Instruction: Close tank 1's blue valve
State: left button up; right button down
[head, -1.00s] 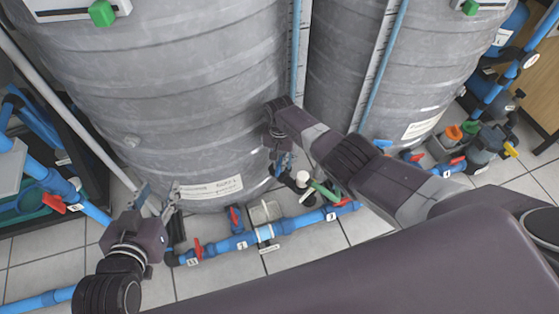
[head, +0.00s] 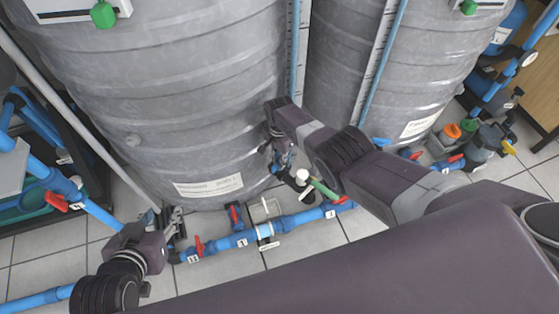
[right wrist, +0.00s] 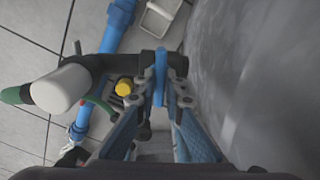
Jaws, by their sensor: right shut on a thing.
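The large grey tank (head: 190,110) nearest me fills the middle of the head view; its white label (head: 208,186) is too blurred to read. My right gripper (head: 282,158) is low at the tank's right side. In the right wrist view, my right gripper (right wrist: 168,90) is shut on the blue valve handle (right wrist: 160,70), which stands upright between the fingertips on a dark pipe fitting (right wrist: 112,64). In the head view this handle is mostly hidden by the gripper. My left gripper (head: 172,222) is open and empty, low at the tank's left side.
A blue pipe (head: 292,223) with red-handled valves (head: 199,246) runs along the floor before the tank. A white-capped fitting (head: 302,175) and a green handle (head: 324,189) are beside my right gripper. A second grey tank (head: 400,80) stands at right. Tiled floor lies in front.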

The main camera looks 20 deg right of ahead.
jog(key=shift+w, duration=0.1)
jog(key=c, duration=2)
grip_release()
jog(key=shift+r, duration=0.2)
jog(key=shift+r, duration=5.85)
